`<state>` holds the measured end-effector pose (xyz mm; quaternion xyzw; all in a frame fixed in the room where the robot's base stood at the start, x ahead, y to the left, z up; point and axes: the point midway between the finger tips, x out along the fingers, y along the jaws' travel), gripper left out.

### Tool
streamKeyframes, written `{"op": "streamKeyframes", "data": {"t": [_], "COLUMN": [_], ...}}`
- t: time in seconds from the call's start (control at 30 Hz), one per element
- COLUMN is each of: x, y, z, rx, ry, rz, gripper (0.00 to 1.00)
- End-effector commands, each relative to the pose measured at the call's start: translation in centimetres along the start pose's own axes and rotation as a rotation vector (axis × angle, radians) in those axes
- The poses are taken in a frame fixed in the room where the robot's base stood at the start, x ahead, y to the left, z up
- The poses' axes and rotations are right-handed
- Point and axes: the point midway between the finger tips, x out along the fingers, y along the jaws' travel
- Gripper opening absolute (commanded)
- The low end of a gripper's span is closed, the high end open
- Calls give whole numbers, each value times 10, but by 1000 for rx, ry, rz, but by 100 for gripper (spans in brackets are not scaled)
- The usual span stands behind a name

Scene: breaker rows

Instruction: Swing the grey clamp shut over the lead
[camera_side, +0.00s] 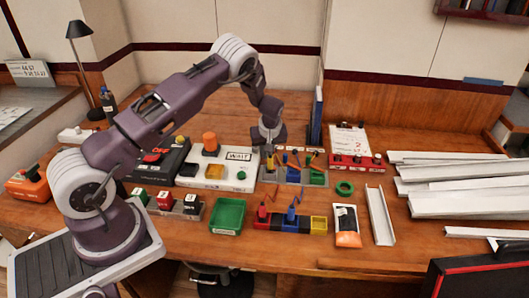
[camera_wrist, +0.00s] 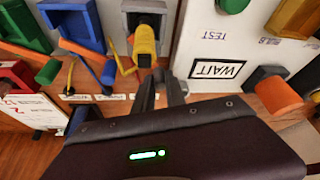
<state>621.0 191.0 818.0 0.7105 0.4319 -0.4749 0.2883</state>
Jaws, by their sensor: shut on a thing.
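The grey clamp (camera_wrist: 147,14) is at the top middle of the wrist view, at the end of a row beside a blue clamp (camera_wrist: 75,20) and a green one. A yellow lever-like piece (camera_wrist: 145,42) stands out of it towards my fingers. A thin lead (camera_wrist: 123,62) runs close beside this piece; how it sits in the clamp is unclear. My gripper (camera_wrist: 160,88) is closed at the yellow piece, whose end is partly hidden at the fingertips. In the side view my gripper (camera_side: 268,142) is low over the left end of the back row.
A white panel with a WAIT sign (camera_side: 238,156) stands close left of the row. A second clamp row (camera_side: 290,222), a green tray (camera_side: 227,215) and a green ring (camera_side: 344,188) lie nearer the front. White trunking lengths (camera_side: 450,185) cover the right.

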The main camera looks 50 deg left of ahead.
Motion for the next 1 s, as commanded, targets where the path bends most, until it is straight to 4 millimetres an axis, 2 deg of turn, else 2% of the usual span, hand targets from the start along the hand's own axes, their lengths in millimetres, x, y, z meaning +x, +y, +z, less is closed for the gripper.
{"op": "streamKeyframes", "data": {"t": [0.5,1.0], "x": [0,0], "y": [15,21], "z": [-3,-1], "rx": [401,578], "ry": [2,1], "rz": [171,241], "gripper": [0,0]}}
